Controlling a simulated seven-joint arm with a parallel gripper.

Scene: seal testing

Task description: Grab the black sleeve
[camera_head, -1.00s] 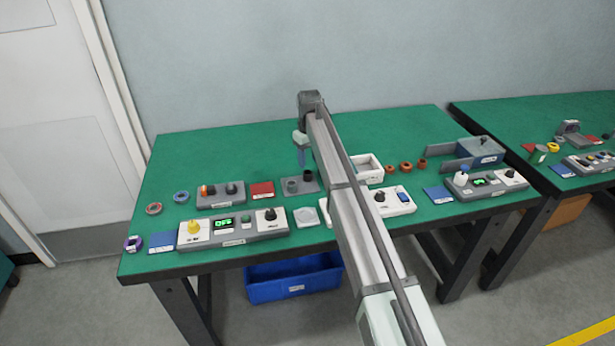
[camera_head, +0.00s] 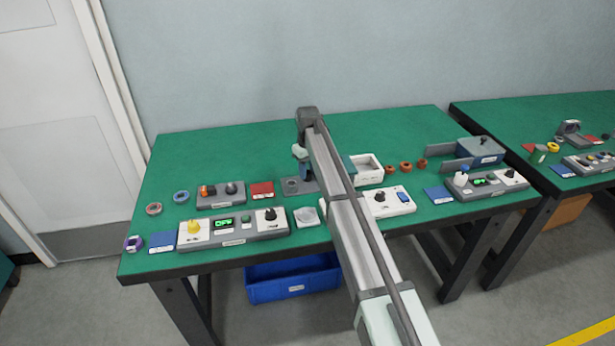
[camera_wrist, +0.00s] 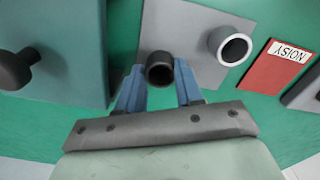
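The black sleeve (camera_wrist: 160,74) stands upright on a grey plate (camera_wrist: 190,18) in the wrist view, with its open end towards the camera. My gripper (camera_wrist: 159,72) is open, with one blue finger on each side of the sleeve. The fingers look close to its wall, with a narrow gap at least on the left. A second, lighter-rimmed grey sleeve (camera_wrist: 231,47) stands on the same plate to the right. In the head view my gripper (camera_head: 303,172) is low over the plate (camera_head: 292,191) and hides the black sleeve.
A teal block (camera_wrist: 75,60) with a dark knob (camera_wrist: 17,68) rises close left of my gripper in the wrist view. A red card (camera_wrist: 275,75) lies right of the plate. In the head view a control panel (camera_head: 232,239) and white tray (camera_head: 368,179) stand nearby.

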